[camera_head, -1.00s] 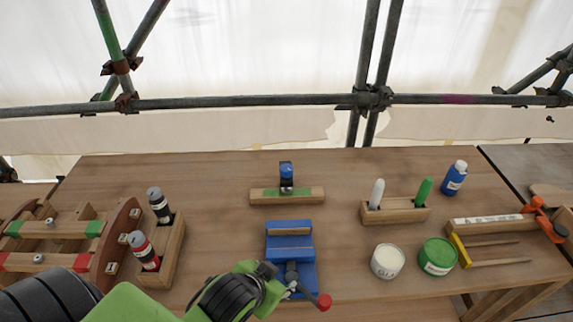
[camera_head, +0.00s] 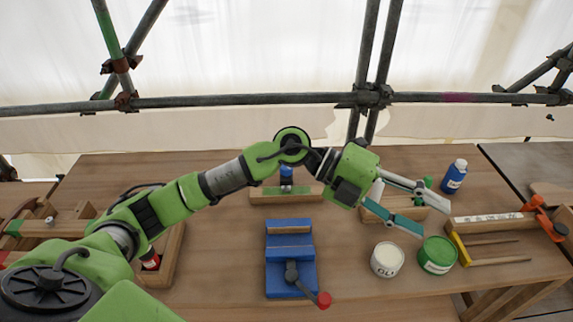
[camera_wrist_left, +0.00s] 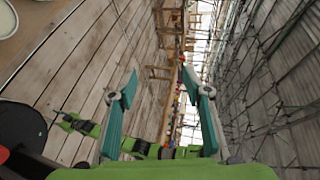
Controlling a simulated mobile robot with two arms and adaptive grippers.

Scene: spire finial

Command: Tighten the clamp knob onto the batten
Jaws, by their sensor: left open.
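The wooden batten (camera_head: 258,196) with a green middle band lies across the back middle of the bench. The clamp's blue knob (camera_head: 287,173) stands at the batten's middle, partly hidden by my left arm. I cannot tell how tight the knob is. My left gripper (camera_head: 437,221) is open and empty, well right of the knob, above the wooden holder and near the cans. Its two teal-tipped fingers stand apart in the left wrist view (camera_wrist_left: 159,74). I can make out no right gripper.
A blue vise-like block (camera_head: 288,240) with a red-ended handle stands front middle. A white can (camera_head: 387,260), a green can (camera_head: 438,256) and a blue bottle (camera_head: 454,177) stand at the right. A wooden holder (camera_head: 410,214) lies under my gripper. The back left is clear.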

